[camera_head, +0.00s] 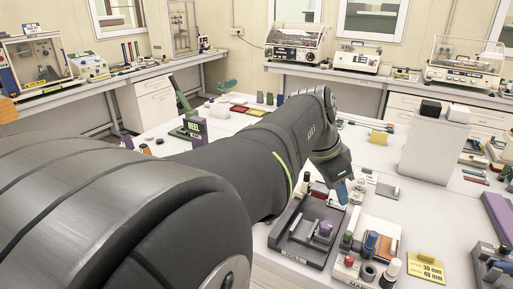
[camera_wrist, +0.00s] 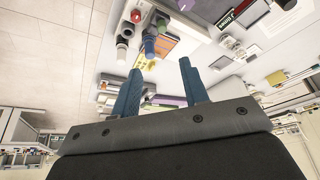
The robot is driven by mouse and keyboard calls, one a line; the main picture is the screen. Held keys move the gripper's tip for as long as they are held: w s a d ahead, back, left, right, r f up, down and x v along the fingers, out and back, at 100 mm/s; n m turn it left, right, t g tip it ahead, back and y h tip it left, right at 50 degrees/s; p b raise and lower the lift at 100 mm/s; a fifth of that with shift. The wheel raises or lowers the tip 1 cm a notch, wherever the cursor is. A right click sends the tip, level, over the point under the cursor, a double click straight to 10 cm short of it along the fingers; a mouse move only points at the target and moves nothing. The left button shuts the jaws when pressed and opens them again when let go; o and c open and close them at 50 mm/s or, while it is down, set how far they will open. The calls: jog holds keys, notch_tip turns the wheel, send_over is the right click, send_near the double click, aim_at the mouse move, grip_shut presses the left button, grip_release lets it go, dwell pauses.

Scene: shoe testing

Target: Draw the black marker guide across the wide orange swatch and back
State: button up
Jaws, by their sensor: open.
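My gripper (camera_head: 341,190) hangs above the table by the dark tray, its blue fingers pointing down. In the wrist view its two blue fingers (camera_wrist: 159,64) are apart with nothing between them. I cannot tell which piece is the black marker guide.
A dark tray (camera_head: 288,243) with grey and purple parts lies left of the swatch. A tall white block (camera_head: 433,148) stands behind. The tabletop between the swatch and the purple item (camera_head: 499,217) is mostly clear.

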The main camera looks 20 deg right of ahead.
jog(key=n+y, duration=0.4)
send_over(349, 232)
notch_tip(349, 232, down, 16)
jog(key=shift+a+f, duration=0.1)
jog(key=shift+f, duration=0.15)
dwell(0.3)
grip_shut()
